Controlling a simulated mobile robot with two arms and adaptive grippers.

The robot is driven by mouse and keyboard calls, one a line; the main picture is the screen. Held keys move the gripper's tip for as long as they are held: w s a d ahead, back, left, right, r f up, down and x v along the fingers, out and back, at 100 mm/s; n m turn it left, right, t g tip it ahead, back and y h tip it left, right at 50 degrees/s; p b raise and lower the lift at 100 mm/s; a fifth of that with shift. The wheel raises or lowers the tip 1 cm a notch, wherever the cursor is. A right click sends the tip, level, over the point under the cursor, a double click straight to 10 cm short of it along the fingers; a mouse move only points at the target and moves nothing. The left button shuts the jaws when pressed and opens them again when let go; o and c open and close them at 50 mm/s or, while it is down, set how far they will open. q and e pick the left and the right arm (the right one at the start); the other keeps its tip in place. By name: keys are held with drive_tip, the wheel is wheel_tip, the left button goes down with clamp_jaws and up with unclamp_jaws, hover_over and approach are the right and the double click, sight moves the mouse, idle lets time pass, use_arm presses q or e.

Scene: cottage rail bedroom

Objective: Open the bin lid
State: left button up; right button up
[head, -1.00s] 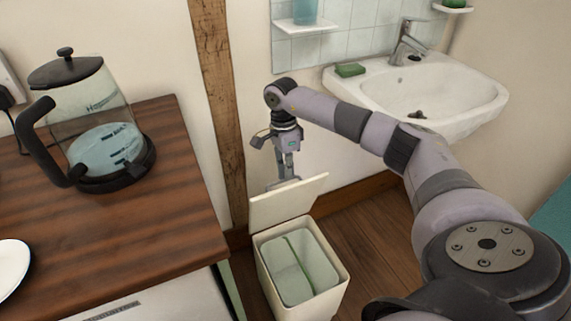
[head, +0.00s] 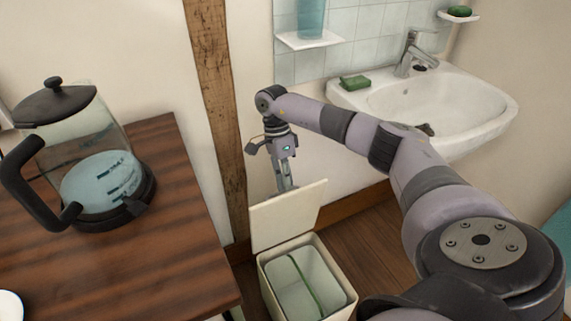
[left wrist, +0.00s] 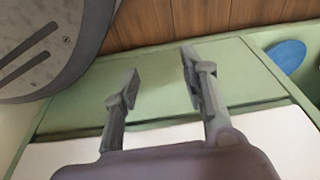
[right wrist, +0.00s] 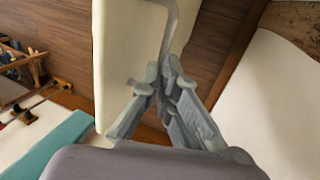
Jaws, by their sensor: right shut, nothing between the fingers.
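The cream bin (head: 350,284) stands on the floor between the wooden counter and the basin. Its lid (head: 288,216) is raised, standing up at the back edge, and the bin's inside shows a pale liner with a green strip. My right gripper (head: 285,188) is just behind the raised lid, pointing down, its tips partly hidden by the lid. In the right wrist view the right gripper (right wrist: 165,72) is shut and empty beside the cream lid (right wrist: 118,60); I cannot tell whether they touch. My left gripper (left wrist: 158,80) is open and empty over a green and white surface.
A glass kettle (head: 95,175) stands on the wooden counter (head: 170,255) at left. A white basin (head: 460,115) with a green soap (head: 355,82) is at upper right. A wooden post (head: 218,100) rises behind the bin.

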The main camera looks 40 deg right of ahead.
drive_tip(key=o, duration=0.6)
drive_tip(key=shift+x, duration=1.1)
drive_tip(key=shift+a, duration=0.15)
drive_tip(key=shift+v, duration=6.6)
drive_tip(key=shift+w, duration=0.2)
